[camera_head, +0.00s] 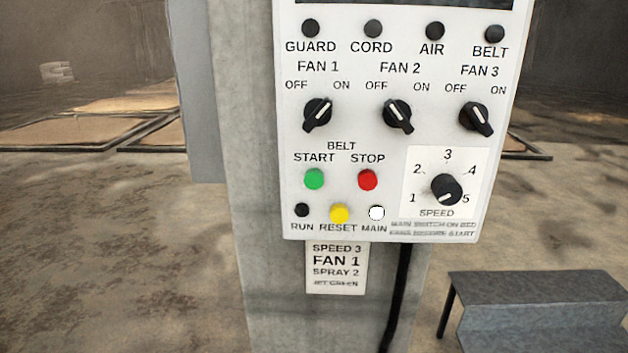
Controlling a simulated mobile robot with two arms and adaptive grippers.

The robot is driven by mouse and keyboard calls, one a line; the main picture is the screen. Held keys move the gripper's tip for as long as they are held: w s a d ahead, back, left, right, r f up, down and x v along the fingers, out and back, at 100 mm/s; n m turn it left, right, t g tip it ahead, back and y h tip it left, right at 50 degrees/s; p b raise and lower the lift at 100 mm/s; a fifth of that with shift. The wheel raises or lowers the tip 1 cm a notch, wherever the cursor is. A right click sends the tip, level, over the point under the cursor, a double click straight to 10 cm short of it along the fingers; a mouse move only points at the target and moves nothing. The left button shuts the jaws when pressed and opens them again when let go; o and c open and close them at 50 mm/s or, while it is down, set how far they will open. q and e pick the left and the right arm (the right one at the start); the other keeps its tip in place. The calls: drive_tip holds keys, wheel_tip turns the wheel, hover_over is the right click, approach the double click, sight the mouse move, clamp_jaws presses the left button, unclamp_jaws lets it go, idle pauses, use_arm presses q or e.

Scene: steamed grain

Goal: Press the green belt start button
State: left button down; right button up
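The green belt start button (314,180) sits on the white control panel (388,235), under the words BELT START. The red stop button (367,180) is just to its right. Below them are the dark RUN lamp (302,210), the yellow reset button (339,213) and the MAIN lamp (376,213), which looks white. Neither of my grippers is in view, and nothing covers the green button.
Three black fan knobs (317,113) and a speed dial (446,189) are on the panel. Dark GUARD, CORD, AIR and BELT lamps line its top. The panel is on a concrete pillar (255,200). A grey step (540,300) stands at lower right.

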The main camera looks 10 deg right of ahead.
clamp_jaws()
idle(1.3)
